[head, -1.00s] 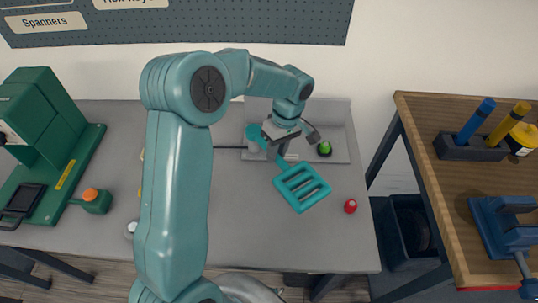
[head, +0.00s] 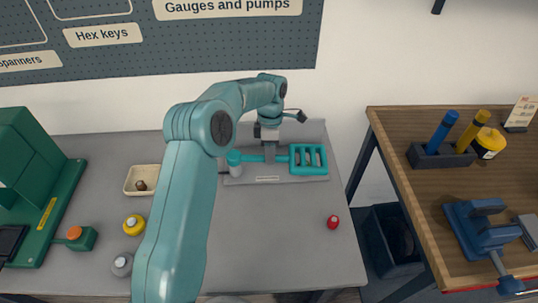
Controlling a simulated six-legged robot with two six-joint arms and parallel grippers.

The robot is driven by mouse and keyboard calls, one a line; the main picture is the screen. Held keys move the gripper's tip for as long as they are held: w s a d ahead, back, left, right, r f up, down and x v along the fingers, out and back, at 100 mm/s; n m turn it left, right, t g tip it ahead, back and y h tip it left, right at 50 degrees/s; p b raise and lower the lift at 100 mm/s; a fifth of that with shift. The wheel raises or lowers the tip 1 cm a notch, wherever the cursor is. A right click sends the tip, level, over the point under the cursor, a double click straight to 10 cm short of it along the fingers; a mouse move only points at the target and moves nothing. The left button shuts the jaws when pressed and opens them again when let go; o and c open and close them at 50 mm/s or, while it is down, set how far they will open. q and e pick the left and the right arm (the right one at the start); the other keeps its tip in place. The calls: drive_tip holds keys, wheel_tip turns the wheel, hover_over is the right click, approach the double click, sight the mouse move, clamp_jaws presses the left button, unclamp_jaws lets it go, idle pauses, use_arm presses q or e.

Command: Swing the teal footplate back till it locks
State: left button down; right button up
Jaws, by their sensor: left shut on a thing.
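The teal footplate (head: 309,159), a slotted frame on a teal bar, lies across the grey stand (head: 290,180) at the back of the grey bench. Its frame points right, roughly parallel to the stand's front edge. A teal upright knob (head: 234,158) is at the bar's left end. My left gripper (head: 269,150) reaches down over the bar, left of the slotted frame, and is shut on the footplate's bar. The fingertips are small and partly hidden by my wrist. I cannot tell whether a lock has engaged. My right gripper is not in view.
A red knob (head: 333,222) sits on the bench's right part. A beige tray (head: 142,180), yellow knob (head: 134,225) and grey knob (head: 122,265) lie left of my arm. A green machine (head: 40,190) stands at far left. A wooden table (head: 400,130) is at right.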

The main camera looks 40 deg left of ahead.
use_arm(q)
drive_tip(key=shift+w+a+r+n, duration=0.2)
drive_tip(key=shift+w+a+n, duration=0.15)
drive_tip(key=shift+w+n, duration=0.15)
drive_tip(key=c, duration=1)
unclamp_jaws()
drive_tip(key=shift+o, duration=0.4)
wheel_tip(320, 180, up, 16)
drive_tip(key=w+a+p, duration=0.2)
drive_tip(key=p, duration=0.5)
drive_tip(key=shift+w, duration=0.15)
drive_tip(key=shift+f, duration=0.1)
